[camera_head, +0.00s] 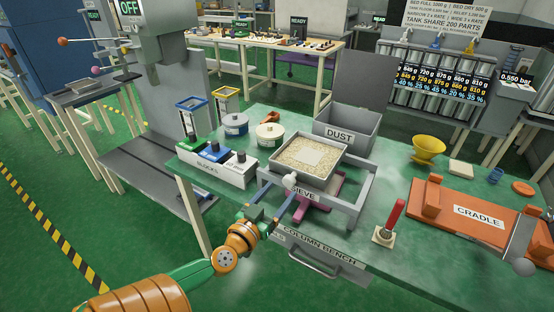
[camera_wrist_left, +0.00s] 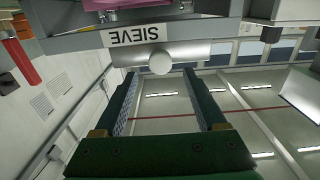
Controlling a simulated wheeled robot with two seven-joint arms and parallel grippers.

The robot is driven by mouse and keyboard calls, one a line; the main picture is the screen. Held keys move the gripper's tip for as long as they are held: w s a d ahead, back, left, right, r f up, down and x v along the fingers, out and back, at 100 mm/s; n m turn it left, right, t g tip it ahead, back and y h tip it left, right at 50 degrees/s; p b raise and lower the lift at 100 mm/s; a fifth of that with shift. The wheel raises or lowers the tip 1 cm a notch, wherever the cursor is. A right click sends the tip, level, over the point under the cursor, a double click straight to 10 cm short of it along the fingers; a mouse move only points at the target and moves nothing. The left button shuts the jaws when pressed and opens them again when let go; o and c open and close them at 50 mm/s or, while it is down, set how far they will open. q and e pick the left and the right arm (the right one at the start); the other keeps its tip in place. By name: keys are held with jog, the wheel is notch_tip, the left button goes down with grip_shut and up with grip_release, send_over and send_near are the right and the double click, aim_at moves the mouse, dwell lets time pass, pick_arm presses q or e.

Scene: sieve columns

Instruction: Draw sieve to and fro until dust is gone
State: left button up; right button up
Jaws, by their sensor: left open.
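The sieve (camera_head: 296,177) is a square grey tray with pale granular material and a lighter square patch in it. It sits on a grey frame (camera_head: 364,188) on the green column bench. Its front bears a SIEVE label and a pale rounded handle (camera_head: 290,181); in the left wrist view the label (camera_wrist_left: 136,35) is upside down above the handle (camera_wrist_left: 165,57). My left gripper (camera_head: 287,199) is open, its two blue-padded fingers pointing at the handle. In the left wrist view the gripper (camera_wrist_left: 162,75) has the handle end between and just beyond its fingertips. My right gripper is not in view.
A grey DUST box (camera_head: 345,132) stands behind the sieve. A red upright lever (camera_head: 396,219) and an orange cradle (camera_head: 450,208) are to the right. A block tray (camera_head: 215,168) and lidded pots (camera_head: 234,124) are left. A drawer handle (camera_head: 315,264) sticks out in front.

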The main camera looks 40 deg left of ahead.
aim_at(288, 182)
pick_arm(q)
jog(key=shift+s+d, duration=0.1)
jog(key=shift+s, duration=0.2)
jog(key=shift+w+r+p, duration=0.15)
jog(key=shift+w+p, duration=0.05)
jog(key=shift+p, duration=0.25)
jog(key=x, duration=0.7)
jog(key=shift+s, duration=0.1)
